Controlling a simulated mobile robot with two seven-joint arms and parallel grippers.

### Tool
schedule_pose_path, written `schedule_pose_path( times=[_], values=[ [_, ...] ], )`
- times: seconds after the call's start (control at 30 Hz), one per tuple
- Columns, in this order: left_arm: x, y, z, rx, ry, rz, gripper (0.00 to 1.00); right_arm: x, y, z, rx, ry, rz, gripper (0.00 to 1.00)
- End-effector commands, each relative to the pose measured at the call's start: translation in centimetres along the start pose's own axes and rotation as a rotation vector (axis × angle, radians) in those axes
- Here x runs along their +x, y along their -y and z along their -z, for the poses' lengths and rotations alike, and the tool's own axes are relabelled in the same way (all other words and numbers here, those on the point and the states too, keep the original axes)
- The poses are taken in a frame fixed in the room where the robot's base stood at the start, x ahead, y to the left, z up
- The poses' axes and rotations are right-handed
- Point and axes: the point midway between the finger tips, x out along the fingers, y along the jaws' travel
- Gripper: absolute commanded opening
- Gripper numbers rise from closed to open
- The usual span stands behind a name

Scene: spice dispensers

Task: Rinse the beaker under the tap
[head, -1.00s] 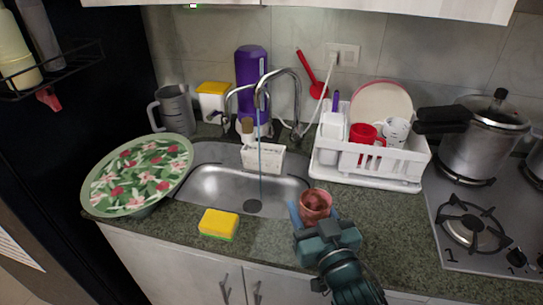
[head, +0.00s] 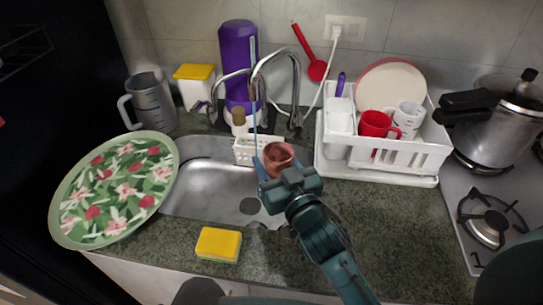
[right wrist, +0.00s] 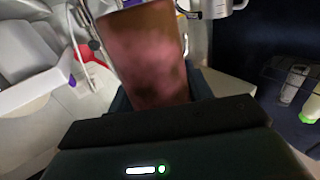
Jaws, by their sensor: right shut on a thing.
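The beaker, a reddish-brown cup (head: 278,161), is in my right gripper (head: 280,174). The gripper is shut around it and holds it over the right part of the sink (head: 182,200). The cup's open mouth faces up in the head view. In the right wrist view the cup (right wrist: 148,55) fills the space between the fingers. The curved metal tap (head: 277,58) stands behind the sink. A thin bluish water stream (head: 254,120) comes down just left of the cup. I cannot tell whether it touches the cup. My left gripper is not in view.
A yellow sponge (head: 218,244) lies on the front counter. A flowered tray (head: 60,222) overlaps the sink's left side. A white dish rack (head: 405,158) with mugs stands right. A white caddy (head: 246,151) sits at the sink's back. A pot (head: 500,125) is on the stove.

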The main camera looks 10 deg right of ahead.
Motion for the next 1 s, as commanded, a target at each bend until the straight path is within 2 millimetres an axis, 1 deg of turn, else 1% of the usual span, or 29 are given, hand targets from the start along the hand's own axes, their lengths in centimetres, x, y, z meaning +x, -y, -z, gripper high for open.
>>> schedule_pose_path(
  times=[0.17, 0.73, 0.87, 1.0],
  values=[
    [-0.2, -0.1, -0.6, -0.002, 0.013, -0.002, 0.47, 1.5, -0.2, -0.2, -0.002, -0.001, 0.0, 0.28],
    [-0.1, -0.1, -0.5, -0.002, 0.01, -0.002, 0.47, 7.2, -0.7, -1.3, -0.001, -0.002, -0.001, 0.28],
    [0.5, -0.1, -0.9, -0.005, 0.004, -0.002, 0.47, 8.4, -0.8, -1.9, -0.002, -0.002, 0.0, 0.28],
    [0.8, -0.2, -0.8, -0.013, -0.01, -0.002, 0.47, 9.8, -0.9, -2.1, -0.001, -0.002, 0.0, 0.28]
  ],
)
